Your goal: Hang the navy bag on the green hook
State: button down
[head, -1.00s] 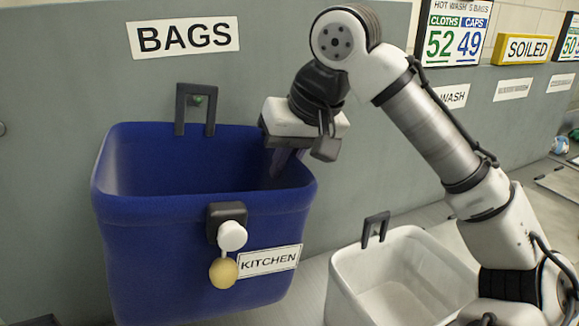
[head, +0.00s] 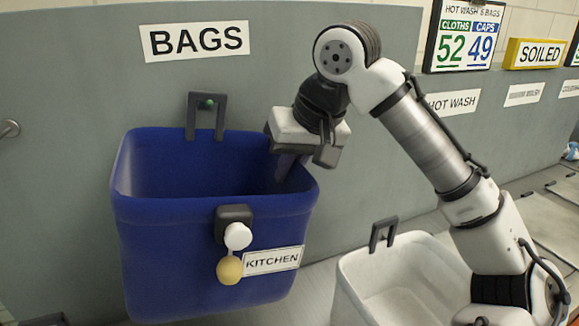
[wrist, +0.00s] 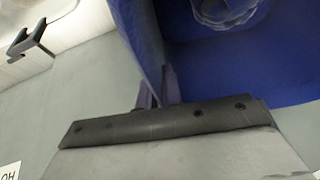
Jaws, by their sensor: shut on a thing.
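The navy bag (head: 210,240), a deep blue tub-like bag labelled KITCHEN, is upright against the grey wall panel. Its dark back handle (head: 191,118) stands up around the green hook (head: 207,104), which shows just below the handle's top bar. I cannot tell whether the handle bears on the hook. My gripper (head: 285,166) is at the bag's right rim, shut on it; the fingertips are partly hidden by the bag. In the wrist view my gripper (wrist: 157,97) pinches the bag's wall (wrist: 142,40) at the rim.
A white bin (head: 405,285) with a dark handle stands at the lower right. A BAGS sign (head: 195,40) is above the hook. A clear crumpled-looking thing (wrist: 226,10) shows in the wrist view's blue area. A metal knob (head: 8,129) is at the far left.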

jog(key=c, duration=1.5)
grip_release()
